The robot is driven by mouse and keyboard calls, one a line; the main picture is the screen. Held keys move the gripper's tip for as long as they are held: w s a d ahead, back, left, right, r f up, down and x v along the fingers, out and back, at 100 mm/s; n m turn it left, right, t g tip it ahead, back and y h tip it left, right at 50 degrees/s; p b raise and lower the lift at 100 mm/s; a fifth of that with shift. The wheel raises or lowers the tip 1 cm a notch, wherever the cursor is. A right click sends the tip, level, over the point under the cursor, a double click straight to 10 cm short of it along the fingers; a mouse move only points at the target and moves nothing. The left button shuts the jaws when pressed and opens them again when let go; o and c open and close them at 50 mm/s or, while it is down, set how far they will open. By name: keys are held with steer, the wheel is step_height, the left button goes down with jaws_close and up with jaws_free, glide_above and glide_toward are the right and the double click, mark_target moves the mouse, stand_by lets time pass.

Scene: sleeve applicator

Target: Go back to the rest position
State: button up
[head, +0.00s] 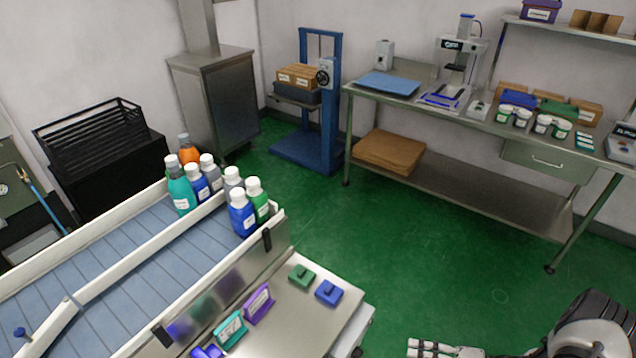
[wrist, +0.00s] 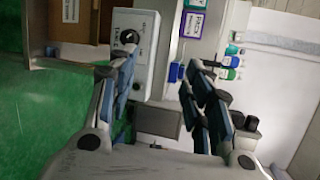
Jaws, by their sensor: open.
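My gripper (wrist: 165,100) shows in the wrist view with its two fingers spread apart and nothing between them. Beyond the fingers are a pale grey box with a black knob (wrist: 130,45) and a dark grey block (wrist: 158,120). In the head view, part of my arm (head: 590,325) shows at the lower right, over the green floor. The fingertips cannot be made out clearly there.
A conveyor (head: 130,250) with several bottles (head: 240,212) stands at the left. A steel workbench (head: 440,185) with a press and small jars is at the back right. A blue lift stand (head: 333,100) stands against the back wall. Green floor (head: 410,260) between them is clear.

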steer(key=a+r+n+g+h, duration=0.2)
steer(key=a+r+g+h, duration=0.15)
steer(key=r, duration=0.95)
steer(key=a+r+n+g+h, duration=0.2)
steer(key=a+r+g+h, duration=0.15)
steer(key=r, duration=0.95)
steer(key=s+a+r+t+h, duration=0.2)
steer(key=s+r+t+h, duration=0.1)
steer(key=r, duration=0.4)
steer(key=s+a+r+n+t+h, duration=0.1)
steer(key=s+a+r+t+h, duration=0.2)
steer(key=s+r+h, duration=0.2)
steer(key=shift+s+r, duration=1.05)
steer(key=shift+s, duration=0.7)
